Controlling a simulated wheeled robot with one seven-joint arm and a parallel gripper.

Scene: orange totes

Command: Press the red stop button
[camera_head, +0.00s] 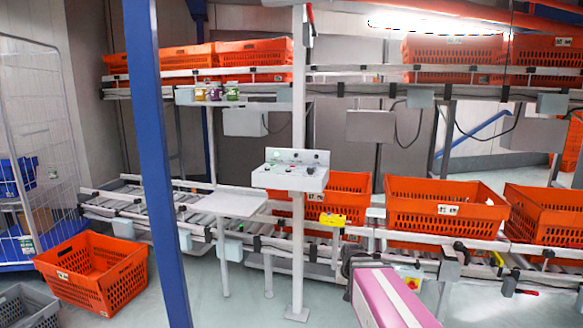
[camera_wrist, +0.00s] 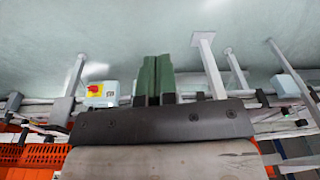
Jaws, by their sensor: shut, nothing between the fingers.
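The red stop button (camera_wrist: 93,89) sits on a yellow plate on the front of a pale box, left of my gripper in the wrist view. In the head view the red and yellow button (camera_head: 411,284) shows small, low on the conveyor's front side, just right of my pink and white arm. My gripper (camera_wrist: 157,60) has two green fingers pressed together, with nothing between them. The fingers are apart from the button, off to its side. In the head view the fingers cannot be made out.
Orange totes (camera_head: 440,222) stand on the lower conveyor, behind the button. A control panel (camera_head: 290,178) on a white post and a yellow device (camera_head: 332,219) are left of my arm. A blue pillar (camera_head: 157,160) stands farther left. Conveyor legs and brackets (camera_wrist: 208,65) stick out near my fingers.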

